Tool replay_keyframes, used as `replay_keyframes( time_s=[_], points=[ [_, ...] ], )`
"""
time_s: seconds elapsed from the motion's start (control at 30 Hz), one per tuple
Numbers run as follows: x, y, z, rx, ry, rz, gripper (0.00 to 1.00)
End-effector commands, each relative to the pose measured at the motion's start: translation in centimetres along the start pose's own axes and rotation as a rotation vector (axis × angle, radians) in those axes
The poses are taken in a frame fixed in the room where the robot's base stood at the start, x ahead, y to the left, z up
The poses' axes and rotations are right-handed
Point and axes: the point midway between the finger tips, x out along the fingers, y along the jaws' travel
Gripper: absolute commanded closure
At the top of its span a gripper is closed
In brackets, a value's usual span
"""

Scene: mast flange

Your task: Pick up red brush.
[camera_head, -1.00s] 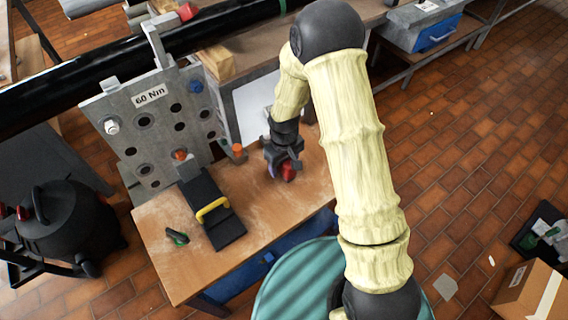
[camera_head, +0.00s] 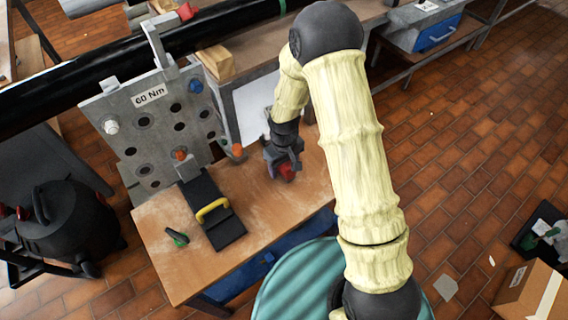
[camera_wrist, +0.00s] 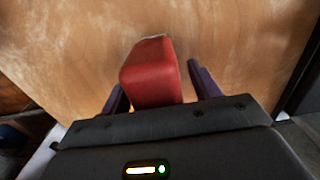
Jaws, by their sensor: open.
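The red brush (camera_head: 287,172) is on the wooden bench top, at the tip of my gripper (camera_head: 284,170) in the head view. In the wrist view the red block of the brush (camera_wrist: 151,73) lies between the two dark purple fingers of my gripper (camera_wrist: 160,88). A thin pale edge shows along its far end. The fingers stand apart, with a gap visible at the right finger; contact on the left is hard to tell. The near end of the brush is hidden behind my gripper body.
The wooden bench (camera_head: 170,268) also carries a black case with a yellow handle (camera_head: 212,209) and a small green-and-black object (camera_head: 177,237). The grey flange plate marked 60 Nm (camera_head: 152,125) stands behind. The bench is clear between the case and my gripper.

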Motion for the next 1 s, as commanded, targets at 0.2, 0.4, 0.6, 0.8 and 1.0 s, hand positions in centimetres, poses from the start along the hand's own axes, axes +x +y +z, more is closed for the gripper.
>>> replay_keyframes(
  time_s=[0.2, 0.4, 0.6, 0.8, 1.0],
  points=[
    [0.0, 0.0, 0.0, 0.000, 0.000, 0.000, 0.58],
    [0.0, 0.0, 0.0, 0.000, 0.001, 0.000, 0.90],
    [-0.1, 0.0, 0.0, 0.000, 0.001, 0.000, 0.90],
    [-1.7, 0.0, -0.1, 0.001, 0.004, 0.001, 0.90],
    [-5.5, 0.1, -0.1, 0.000, 0.005, 0.002, 0.90]
  ],
)
